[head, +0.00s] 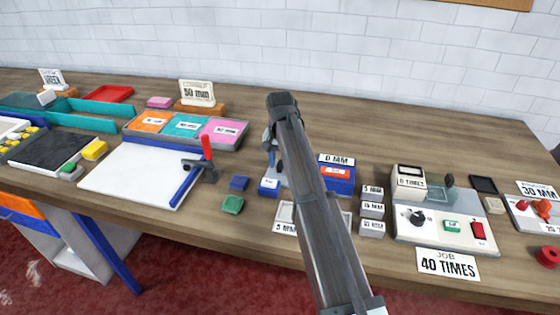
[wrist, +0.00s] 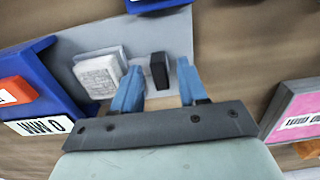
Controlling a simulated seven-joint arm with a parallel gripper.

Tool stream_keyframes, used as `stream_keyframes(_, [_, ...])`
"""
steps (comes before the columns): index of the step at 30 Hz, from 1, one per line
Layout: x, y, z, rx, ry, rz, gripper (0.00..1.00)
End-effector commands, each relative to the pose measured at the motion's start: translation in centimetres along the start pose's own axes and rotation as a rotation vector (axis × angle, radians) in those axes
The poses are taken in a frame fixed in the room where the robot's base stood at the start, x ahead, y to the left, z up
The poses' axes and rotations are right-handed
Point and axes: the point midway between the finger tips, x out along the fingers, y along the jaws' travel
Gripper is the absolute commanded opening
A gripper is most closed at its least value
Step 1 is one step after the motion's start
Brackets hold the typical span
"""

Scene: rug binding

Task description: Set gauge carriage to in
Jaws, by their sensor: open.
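The gauge has a blue housing (head: 337,178) with a "0 MM" display, partly hidden behind my arm in the head view. In the wrist view its blue housing (wrist: 58,75) and orange part are at the left, beside a grey base plate (wrist: 90,42). A white block (wrist: 98,75) and an upright black knob (wrist: 159,72) stand on the plate. I cannot tell which of these belong to the carriage. My gripper (wrist: 160,78) is open, its blue fingers on either side of the knob, with gaps visible. In the head view my gripper (head: 269,150) is mostly hidden by its arm.
Left of the gauge are a grey tray (head: 243,140) of coloured pads, a white board (head: 130,175) and a red-handled tool (head: 207,150). Labelled grey blocks (head: 372,210) and a counter panel (head: 445,222) stand to the right. The bench behind the gauge is clear.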

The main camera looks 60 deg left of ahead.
Motion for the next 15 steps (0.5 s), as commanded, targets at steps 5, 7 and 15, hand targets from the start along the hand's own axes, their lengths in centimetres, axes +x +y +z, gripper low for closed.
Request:
stream_keyframes(5, [-0.01,0.0,0.0,0.0,0.0,0.0,0.39])
stream_keyframes(7, [-0.01,0.0,0.0,0.0,0.0,0.0,0.32])
stream_keyframes(15, [-0.02,0.01,0.01,0.0,0.0,0.0,0.06])
